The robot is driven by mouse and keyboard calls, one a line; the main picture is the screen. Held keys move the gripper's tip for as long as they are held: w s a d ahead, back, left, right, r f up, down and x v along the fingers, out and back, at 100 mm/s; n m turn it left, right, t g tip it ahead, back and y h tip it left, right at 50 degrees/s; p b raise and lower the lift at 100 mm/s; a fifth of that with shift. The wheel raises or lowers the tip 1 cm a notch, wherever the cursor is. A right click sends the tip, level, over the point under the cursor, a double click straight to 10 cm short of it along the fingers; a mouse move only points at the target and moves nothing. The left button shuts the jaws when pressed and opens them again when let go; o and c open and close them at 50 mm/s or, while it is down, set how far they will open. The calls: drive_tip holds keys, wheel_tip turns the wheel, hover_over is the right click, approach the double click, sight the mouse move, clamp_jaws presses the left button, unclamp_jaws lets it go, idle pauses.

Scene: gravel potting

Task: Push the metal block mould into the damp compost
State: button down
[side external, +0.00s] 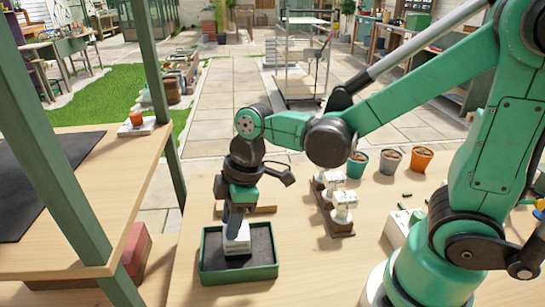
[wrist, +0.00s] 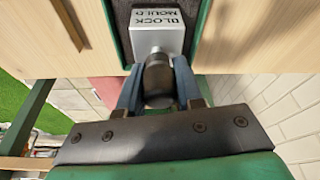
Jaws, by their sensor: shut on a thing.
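A pale metal block mould (side external: 237,243) is over the dark compost (side external: 262,240) in a green tray (side external: 240,275) at the front of the bench. My gripper (side external: 236,215) points down above it and is shut on the mould's dark round handle. In the wrist view, the mould (wrist: 157,42) shows its "BLOCK MOULD" lettering, and the gripper (wrist: 158,82) has a finger on each side of the handle. The mould looks upright and inside the tray's walls. Its lower edge is at or very near the compost; I cannot tell how deep it sits.
A wooden strip (side external: 262,209) lies behind the tray. A wooden rack (side external: 341,229) with white-topped tools stands to its right. A teal pot (side external: 357,164), a grey pot (side external: 391,160) and an orange pot (side external: 421,159) stand farther back.

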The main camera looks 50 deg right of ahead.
idle(0.4)
drive_tip(key=shift+r, duration=3)
